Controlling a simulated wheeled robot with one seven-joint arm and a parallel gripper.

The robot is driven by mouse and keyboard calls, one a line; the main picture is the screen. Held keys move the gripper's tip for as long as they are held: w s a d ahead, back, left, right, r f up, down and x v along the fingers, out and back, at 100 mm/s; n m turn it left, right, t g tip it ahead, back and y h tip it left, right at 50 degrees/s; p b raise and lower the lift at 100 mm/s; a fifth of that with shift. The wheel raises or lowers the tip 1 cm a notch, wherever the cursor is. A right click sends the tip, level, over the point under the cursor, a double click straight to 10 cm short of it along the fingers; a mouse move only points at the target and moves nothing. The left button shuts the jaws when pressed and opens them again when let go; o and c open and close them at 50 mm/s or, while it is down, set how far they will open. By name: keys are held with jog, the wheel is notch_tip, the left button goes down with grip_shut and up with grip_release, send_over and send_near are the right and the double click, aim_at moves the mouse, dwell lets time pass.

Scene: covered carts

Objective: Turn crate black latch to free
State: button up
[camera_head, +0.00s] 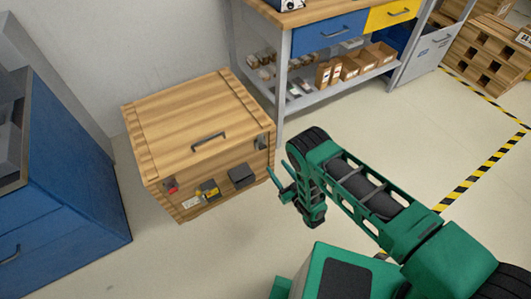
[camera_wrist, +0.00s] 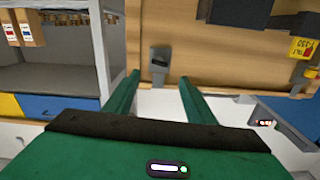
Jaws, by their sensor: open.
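A small dark latch (camera_head: 261,141) sits near the crate's upper right front corner. In the wrist view, which looks upside down, a grey latch plate with a dark piece (camera_wrist: 160,62) shows on the crate's wood (camera_wrist: 225,65). My gripper (camera_wrist: 159,77) is open, its two green fingers pointing at the crate on either side of the latch in this view. Nothing is between them. In the head view my gripper (camera_head: 275,180) is just right of the crate front.
The crate front also bears a red part (camera_head: 172,186), a yellow part (camera_head: 208,189) and a black box (camera_head: 241,175). A blue cabinet (camera_head: 70,190) stands left. A workbench with a shelf (camera_head: 335,85) stands behind. Floor in front of the crate is clear.

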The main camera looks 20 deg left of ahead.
aim_at(262, 146)
jog(key=w+a+m, duration=0.1)
jog(key=w+a, duration=0.6)
jog(key=a, duration=0.1)
jog(key=shift+m, duration=0.3)
jog(key=shift+r, duration=0.1)
jog(key=shift+c, duration=0.3)
jog(key=c, duration=1)
